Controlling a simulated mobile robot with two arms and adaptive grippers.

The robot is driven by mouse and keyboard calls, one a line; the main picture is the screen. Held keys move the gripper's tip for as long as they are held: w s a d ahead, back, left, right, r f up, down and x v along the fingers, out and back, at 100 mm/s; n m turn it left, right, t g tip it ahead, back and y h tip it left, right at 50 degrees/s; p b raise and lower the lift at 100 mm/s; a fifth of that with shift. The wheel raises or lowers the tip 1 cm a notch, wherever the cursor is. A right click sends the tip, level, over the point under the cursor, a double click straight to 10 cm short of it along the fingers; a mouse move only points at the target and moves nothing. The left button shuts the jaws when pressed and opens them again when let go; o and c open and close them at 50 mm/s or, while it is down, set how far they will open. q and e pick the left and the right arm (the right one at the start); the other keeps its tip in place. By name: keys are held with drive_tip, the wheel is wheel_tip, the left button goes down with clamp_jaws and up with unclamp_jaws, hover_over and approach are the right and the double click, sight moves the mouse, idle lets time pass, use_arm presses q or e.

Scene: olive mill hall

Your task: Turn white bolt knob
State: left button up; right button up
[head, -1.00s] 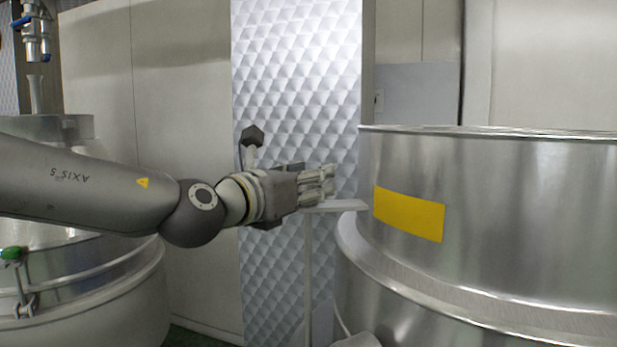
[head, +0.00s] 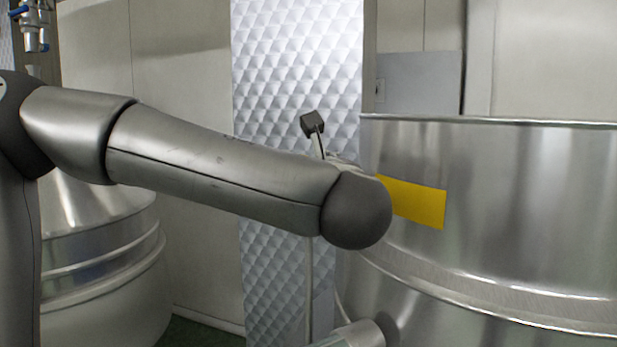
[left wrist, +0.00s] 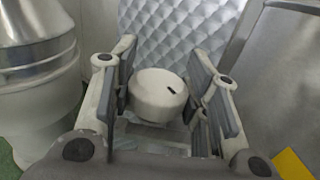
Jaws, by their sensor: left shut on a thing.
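The white bolt knob (left wrist: 155,100), round with a small dark slot in its top, shows in the left wrist view between the fingers of my left gripper (left wrist: 165,78). The gripper is shut on the knob, with finger pads on its left and right sides. In the head view my left arm's rounded joint covers most of the gripper and all of the knob. My right gripper is in neither view.
A large steel tank (head: 540,210) with a yellow patch (head: 418,203) stands close on the right. Another steel vessel (head: 100,290) stands at the lower left. A quilted metal panel (head: 285,60) is behind, and a thin post (head: 308,275) rises below the arm.

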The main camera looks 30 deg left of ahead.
use_arm(q)
drive_tip(key=shift+f+n+g+y+b, duration=0.45)
drive_tip(key=shift+n+g+y, duration=0.4)
drive_tip(key=shift+g, duration=0.35)
drive_tip(key=o, duration=1.1)
drive_tip(key=shift+w+r, duration=0.1)
drive_tip(key=shift+r, duration=0.05)
drive_tip(key=shift+c, duration=0.2)
drive_tip(key=shift+r, duration=0.1)
wheel_tip(320, 180, up, 10)
drive_tip(key=shift+f, duration=0.1)
